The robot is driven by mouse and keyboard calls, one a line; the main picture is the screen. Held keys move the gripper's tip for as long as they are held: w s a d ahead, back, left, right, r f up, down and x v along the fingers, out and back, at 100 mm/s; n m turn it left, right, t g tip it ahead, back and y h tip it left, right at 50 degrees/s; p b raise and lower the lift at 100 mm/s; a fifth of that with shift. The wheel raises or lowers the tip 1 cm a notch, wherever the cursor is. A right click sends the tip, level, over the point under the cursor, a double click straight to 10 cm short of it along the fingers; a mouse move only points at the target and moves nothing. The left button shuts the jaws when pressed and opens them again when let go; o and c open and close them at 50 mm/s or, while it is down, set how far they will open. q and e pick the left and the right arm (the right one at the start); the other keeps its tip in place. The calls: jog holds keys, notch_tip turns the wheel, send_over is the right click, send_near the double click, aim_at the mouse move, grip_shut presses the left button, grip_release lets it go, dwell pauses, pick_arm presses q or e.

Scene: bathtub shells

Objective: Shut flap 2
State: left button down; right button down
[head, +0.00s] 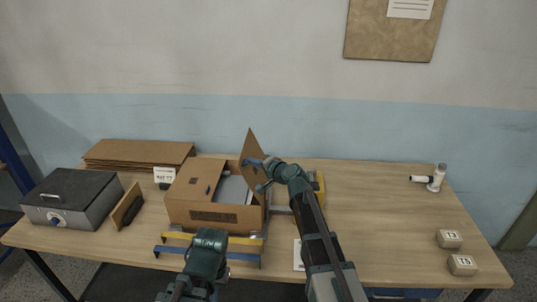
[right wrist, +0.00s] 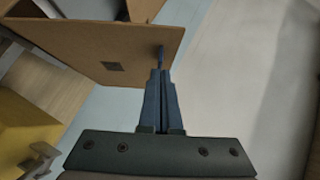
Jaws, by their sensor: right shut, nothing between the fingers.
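An open cardboard box (head: 205,211) stands at the middle left of the table. One flap (head: 190,178) lies over its left part, and something pale (head: 233,190) shows in the opening. Another flap (head: 251,146) stands up steeply at the right; it also fills the top left of the right wrist view (right wrist: 90,40). I cannot read which flap is 2. My right gripper (head: 252,163) is shut and empty. In the right wrist view its fingertips (right wrist: 161,62) are at the edge of the raised flap; I cannot tell whether they touch.
A grey case (head: 75,205) and an upright brown board with a dark handle (head: 127,207) stand left. Flat cardboard (head: 137,152) lies behind. Yellow (head: 240,240) and blue (head: 238,256) bars lie in front. The table's right middle is clear; blocks (head: 449,239) sit beyond.

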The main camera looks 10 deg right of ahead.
jog(key=w+a+f+n+g+h+b, duration=0.2)
jog(key=a+f+h, duration=0.2)
jog(key=a+f, duration=0.2)
jog(key=w+a+f+n+g+h+b, duration=0.2)
jog(key=a+f+n+h+b, duration=0.1)
jog(key=a+f, duration=0.4)
jog(key=shift+a+f+n+h, duration=0.15)
jog(key=shift+a+n+h, duration=0.25)
jog(key=shift+a, duration=0.45)
